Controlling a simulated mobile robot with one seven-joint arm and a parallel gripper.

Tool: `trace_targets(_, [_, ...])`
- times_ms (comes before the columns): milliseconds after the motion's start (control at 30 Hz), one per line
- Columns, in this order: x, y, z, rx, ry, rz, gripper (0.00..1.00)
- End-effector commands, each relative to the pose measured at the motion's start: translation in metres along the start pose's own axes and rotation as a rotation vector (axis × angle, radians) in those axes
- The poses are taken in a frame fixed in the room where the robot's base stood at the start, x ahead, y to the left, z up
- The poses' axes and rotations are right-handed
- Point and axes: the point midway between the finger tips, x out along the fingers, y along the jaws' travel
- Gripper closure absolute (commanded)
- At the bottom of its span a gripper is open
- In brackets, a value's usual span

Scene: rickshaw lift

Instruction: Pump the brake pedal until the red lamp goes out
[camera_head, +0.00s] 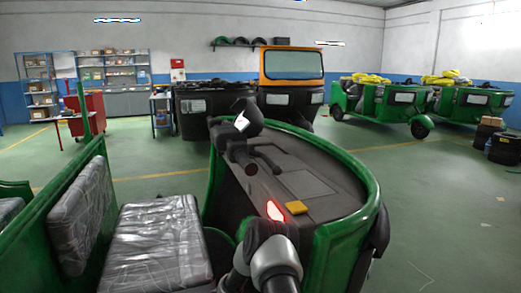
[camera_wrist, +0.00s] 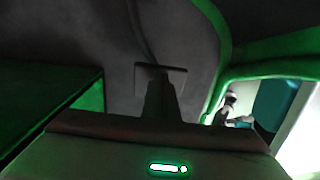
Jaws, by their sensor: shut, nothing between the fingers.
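The red lamp (camera_head: 275,210) glows bright red and whitish on the dark dashboard of the green rickshaw (camera_head: 330,243) in the head view. The wrist view shows a dark footwell with a flat rectangular pad, which looks like the brake pedal (camera_wrist: 177,73), on a thin arm rising behind it. My gripper (camera_wrist: 160,78) is shut and empty, its fingertips in front of the pad's middle. I cannot tell whether they touch it. In the head view my arm reaches down behind the dashboard, and the pedal and fingers are hidden.
A yellow block (camera_head: 296,207) sits on the dashboard beside the lamp. The handlebar (camera_head: 243,150) rises left of it. A plastic-wrapped seat (camera_head: 157,245) lies left of my arm. In the wrist view, a green panel (camera_wrist: 60,105) stands left and a bright opening lies right.

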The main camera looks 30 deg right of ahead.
Motion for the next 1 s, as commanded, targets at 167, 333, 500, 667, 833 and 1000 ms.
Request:
trace_targets(167, [-0.015,-0.001,0.0,0.001,0.0,-0.003,1.0])
trace_targets(333, [-0.029,-0.001,-0.001,0.001,0.001,-0.002,1.0])
trace_targets(500, [-0.043,0.0,-0.001,0.0,0.001,-0.001,1.0])
trace_targets(667, [-0.056,-0.001,-0.001,0.0,0.001,-0.001,1.0])
trace_targets(833, [-0.07,0.0,-0.001,0.0,0.001,0.0,1.0])
trace_targets(1000, [-0.078,0.0,-0.001,0.001,0.002,-0.001,1.0])
